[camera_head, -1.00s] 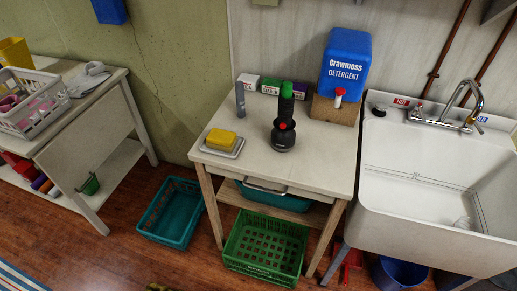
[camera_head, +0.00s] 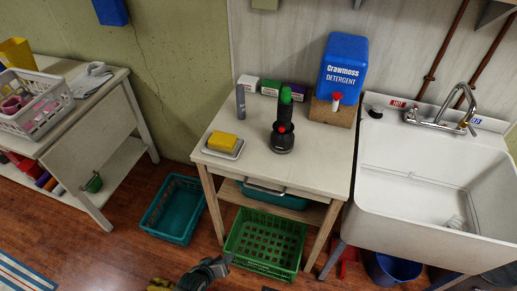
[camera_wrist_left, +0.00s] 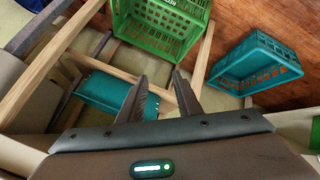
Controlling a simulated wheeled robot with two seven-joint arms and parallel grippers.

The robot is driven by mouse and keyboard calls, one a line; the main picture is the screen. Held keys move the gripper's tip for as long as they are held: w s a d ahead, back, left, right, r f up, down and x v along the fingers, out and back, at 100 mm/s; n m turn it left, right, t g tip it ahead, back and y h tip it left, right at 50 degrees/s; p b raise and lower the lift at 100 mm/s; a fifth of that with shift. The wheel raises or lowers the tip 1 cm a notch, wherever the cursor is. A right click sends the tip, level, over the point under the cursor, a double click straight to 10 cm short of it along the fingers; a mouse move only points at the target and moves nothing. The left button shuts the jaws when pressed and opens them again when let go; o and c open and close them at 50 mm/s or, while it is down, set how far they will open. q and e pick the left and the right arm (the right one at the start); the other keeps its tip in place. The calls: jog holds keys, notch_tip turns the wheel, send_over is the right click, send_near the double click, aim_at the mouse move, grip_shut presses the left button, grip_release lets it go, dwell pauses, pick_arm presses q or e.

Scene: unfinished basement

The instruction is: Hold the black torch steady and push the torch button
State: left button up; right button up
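The black torch (camera_head: 283,130) stands upright on the small work table (camera_head: 322,150) in the head view, with a green top end and a wider base. A red button (camera_head: 282,128) shows on its front, low on the body. My left gripper (camera_head: 222,264) is at the bottom of the head view, in front of the table and well apart from the torch. In the left wrist view its two fingers (camera_wrist_left: 159,85) are spread with nothing between them. The torch is not in the left wrist view. My right gripper is in neither view.
A yellow sponge on a dish (camera_head: 229,156), a grey bottle (camera_head: 240,100), small boxes and a blue detergent container (camera_head: 344,68) share the tabletop. A green crate (camera_head: 264,267) and a teal basket (camera_head: 150,232) are on the floor. The sink (camera_head: 385,195) is right.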

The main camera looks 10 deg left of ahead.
pick_arm(q)
jog(key=w+d+r+n+t+h+p, duration=0.1)
jog(key=w+r, duration=0.5)
jog(key=r, duration=0.7)
jog(key=w+d+r+n+t+h+p, duration=0.1)
jog(key=w+d+r+n+t+h, duration=0.2)
jog(key=r, duration=1.1)
jog(key=w+d+r+n+t+h+p, duration=0.1)
jog(key=w+d+r, duration=0.6)
jog(key=r, duration=0.7)
jog(key=shift+w+n+t+h+p, duration=0.3)
jog(key=shift+w+n+t+h, duration=0.3)
jog(key=shift+w+n+t, duration=0.45)
jog(key=shift+d, duration=0.1)
